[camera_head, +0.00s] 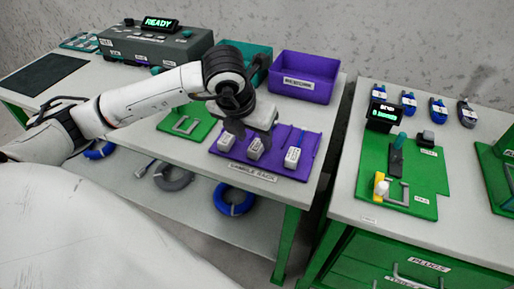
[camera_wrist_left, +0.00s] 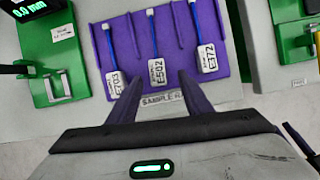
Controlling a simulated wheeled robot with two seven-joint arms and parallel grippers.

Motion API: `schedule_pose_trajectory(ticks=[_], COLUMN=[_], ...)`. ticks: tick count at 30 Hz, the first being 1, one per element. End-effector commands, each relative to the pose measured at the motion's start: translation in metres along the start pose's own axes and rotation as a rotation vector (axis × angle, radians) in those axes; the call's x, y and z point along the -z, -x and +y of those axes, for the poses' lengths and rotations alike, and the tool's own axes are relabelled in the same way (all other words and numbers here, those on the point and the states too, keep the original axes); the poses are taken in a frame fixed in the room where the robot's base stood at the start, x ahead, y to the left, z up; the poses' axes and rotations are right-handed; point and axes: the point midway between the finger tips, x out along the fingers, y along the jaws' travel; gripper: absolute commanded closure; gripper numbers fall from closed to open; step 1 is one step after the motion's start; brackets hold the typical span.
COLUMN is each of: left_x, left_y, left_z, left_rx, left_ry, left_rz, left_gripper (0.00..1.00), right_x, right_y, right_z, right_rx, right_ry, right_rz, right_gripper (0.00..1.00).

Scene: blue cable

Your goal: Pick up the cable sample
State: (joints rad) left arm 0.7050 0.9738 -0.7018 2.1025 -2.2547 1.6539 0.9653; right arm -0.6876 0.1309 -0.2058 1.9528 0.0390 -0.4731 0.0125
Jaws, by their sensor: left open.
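A purple sample rack (camera_head: 310,141) holds three cable samples, each a thin blue cable with a white tag. The left sample (camera_head: 226,140), middle sample (camera_head: 254,149) and right sample (camera_head: 292,157) lie side by side. In the left wrist view their tags read E703 (camera_wrist_left: 114,83), E502 (camera_wrist_left: 157,73) and E372 (camera_wrist_left: 208,59). My left gripper (camera_head: 247,122) is above the rack and hides part of it and some of the cables. In the left wrist view my left gripper (camera_wrist_left: 158,82) is open and empty, with the E502 tag between its fingertips. My right gripper is not in view.
A purple bin (camera_head: 304,91) and a teal bin (camera_head: 258,52) stand behind the rack. A grey device (camera_head: 155,45) reading READY is at the back left. Blue (camera_head: 234,200) and grey coils lie on the lower shelf. A second bench is across a gap to the right.

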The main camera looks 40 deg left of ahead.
Motion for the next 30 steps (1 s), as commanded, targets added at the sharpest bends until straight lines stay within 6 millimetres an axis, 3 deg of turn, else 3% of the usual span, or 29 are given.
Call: schedule_pose_trajectory(ticks=[10, 19, 27, 30], left_x=[-0.003, -0.003, -0.003, -0.003], left_y=[-0.046, -0.051, -0.050, -0.050], left_z=[0.005, 0.005, 0.005, 0.005], left_rx=[0.001, 0.002, 0.002, 0.002], left_ry=[0.001, -0.001, -0.001, -0.001], left_rz=[0.004, 0.002, 0.002, 0.001], left_gripper=[0.55, 0.55, 1.00, 1.00], right_x=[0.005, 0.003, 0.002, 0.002], right_y=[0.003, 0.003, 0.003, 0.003], right_z=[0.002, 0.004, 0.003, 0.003], right_rx=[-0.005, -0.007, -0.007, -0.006], right_ry=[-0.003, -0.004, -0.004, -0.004], right_rz=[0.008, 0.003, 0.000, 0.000], right_gripper=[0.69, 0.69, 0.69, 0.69])
